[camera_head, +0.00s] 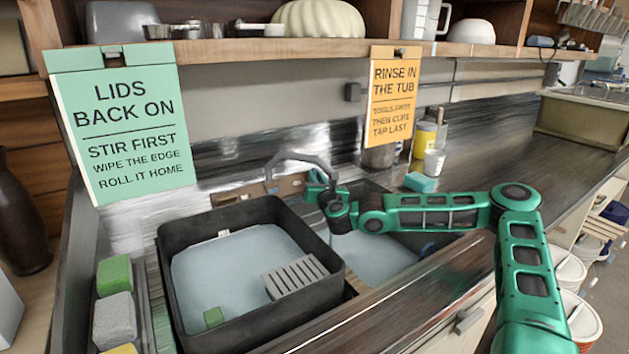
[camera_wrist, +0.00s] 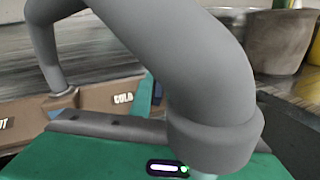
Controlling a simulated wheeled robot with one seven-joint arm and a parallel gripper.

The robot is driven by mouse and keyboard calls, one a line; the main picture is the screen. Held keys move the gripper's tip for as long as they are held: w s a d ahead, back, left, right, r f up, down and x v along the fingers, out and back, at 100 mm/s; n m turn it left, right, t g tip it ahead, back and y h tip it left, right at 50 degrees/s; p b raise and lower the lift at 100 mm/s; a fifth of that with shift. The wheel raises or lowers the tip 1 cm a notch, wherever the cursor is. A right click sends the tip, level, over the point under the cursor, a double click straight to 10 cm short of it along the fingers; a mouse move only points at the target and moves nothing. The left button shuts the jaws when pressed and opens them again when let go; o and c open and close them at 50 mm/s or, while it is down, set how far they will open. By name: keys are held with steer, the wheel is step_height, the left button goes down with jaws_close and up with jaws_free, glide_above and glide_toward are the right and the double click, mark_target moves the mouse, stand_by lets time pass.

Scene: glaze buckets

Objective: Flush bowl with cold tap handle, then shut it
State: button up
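The grey tap (camera_head: 296,160) arches over the sink behind the black tub. Its spout (camera_wrist: 195,65) fills much of the wrist view, and a pale streak below its mouth looks like water. The right sink bowl (camera_head: 385,262) shows a pale blue, water-like surface, partly hidden by my arm. A "COLD" label (camera_wrist: 123,98) is on the brown tap board; a teal piece beside it may be a finger of mine. The cold handle is not clearly visible. My gripper (camera_head: 316,188) is at the tap, right of the spout base. Its fingertips are hidden, so its opening is unclear.
A black tub (camera_head: 168,262) with pale liquid, a grey grate (camera_head: 294,277) and a green block stands on the left. A teal sponge (camera_head: 420,182), white cup (camera_head: 433,163) and yellow container stand behind my arm. Two signs hang from the shelf above.

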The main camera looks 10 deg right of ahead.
jaws_close()
steer(key=shift+n+y, duration=0.3)
steer(key=shift+n, duration=0.1)
steer(key=shift+d+n+g+y, duration=0.2)
steer(key=shift+n+g+y, duration=0.1)
steer(key=shift+n+y, duration=2.45)
steer(key=shift+o, duration=2.4)
jaws_free()
